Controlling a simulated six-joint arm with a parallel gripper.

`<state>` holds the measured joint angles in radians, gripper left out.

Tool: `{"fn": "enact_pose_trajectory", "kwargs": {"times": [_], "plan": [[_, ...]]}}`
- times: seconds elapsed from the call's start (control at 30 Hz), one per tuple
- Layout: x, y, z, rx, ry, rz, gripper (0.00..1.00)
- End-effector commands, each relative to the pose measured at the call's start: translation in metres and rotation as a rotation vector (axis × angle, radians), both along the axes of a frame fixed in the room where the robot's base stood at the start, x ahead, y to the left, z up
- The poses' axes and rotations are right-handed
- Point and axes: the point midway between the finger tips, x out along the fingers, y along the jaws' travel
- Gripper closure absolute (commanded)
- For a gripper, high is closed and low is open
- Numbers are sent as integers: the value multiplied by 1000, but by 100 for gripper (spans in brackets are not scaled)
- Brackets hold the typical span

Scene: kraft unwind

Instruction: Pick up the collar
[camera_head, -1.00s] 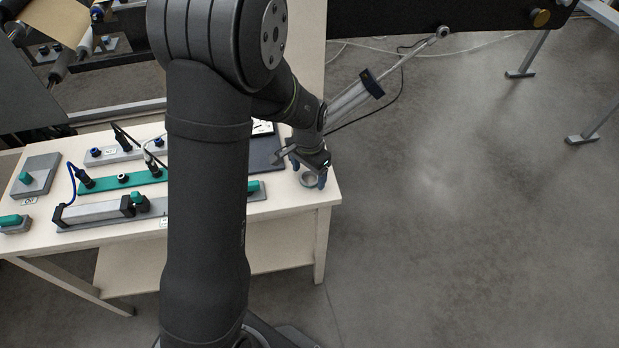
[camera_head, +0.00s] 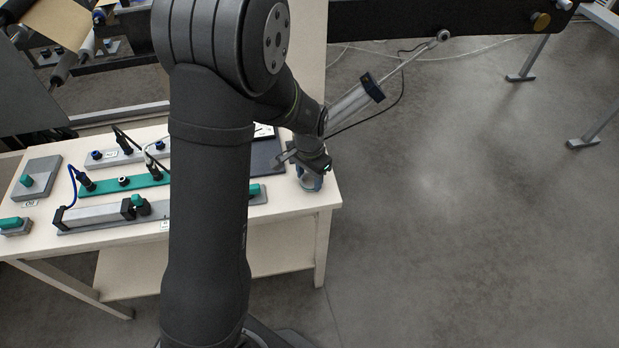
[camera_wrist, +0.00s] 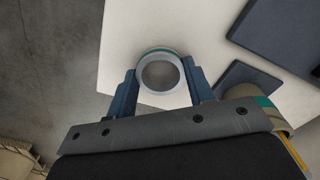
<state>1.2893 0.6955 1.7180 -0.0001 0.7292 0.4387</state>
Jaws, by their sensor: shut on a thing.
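The collar (camera_wrist: 160,54) is a pale grey ring with a teal edge, seen in the wrist view between the two blue fingers. It also shows in the head view (camera_head: 307,182) as a small grey ring near the right corner of the white table. My gripper (camera_wrist: 158,78) is shut on the collar, a finger on either side of it. In the head view my gripper (camera_head: 310,184) points down at the table corner and hides part of the collar. I cannot tell whether the collar still touches the table.
The white table (camera_head: 320,200) ends close to the right of the collar, with open floor beyond. A dark pad (camera_head: 266,156) lies to its left. A teal bar (camera_head: 120,190) and a grey cylinder unit (camera_head: 95,213) lie farther left. Dark flat blocks (camera_wrist: 250,90) show in the wrist view.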

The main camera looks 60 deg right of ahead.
Motion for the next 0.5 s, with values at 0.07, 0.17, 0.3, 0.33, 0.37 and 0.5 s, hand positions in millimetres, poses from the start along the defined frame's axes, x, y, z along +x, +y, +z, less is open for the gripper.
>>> {"fn": "enact_pose_trajectory", "kwargs": {"times": [0.07,0.17,0.3,0.33,0.37,0.5], "plan": [[0,-1,7,-3,-1,0,75],[0,-1,21,-4,-1,0,75],[-12,1,44,-4,-1,-4,75],[-19,3,48,-4,-1,-6,75],[-26,5,52,-4,-1,-6,75],[-58,12,71,-5,-1,-6,75]]}}
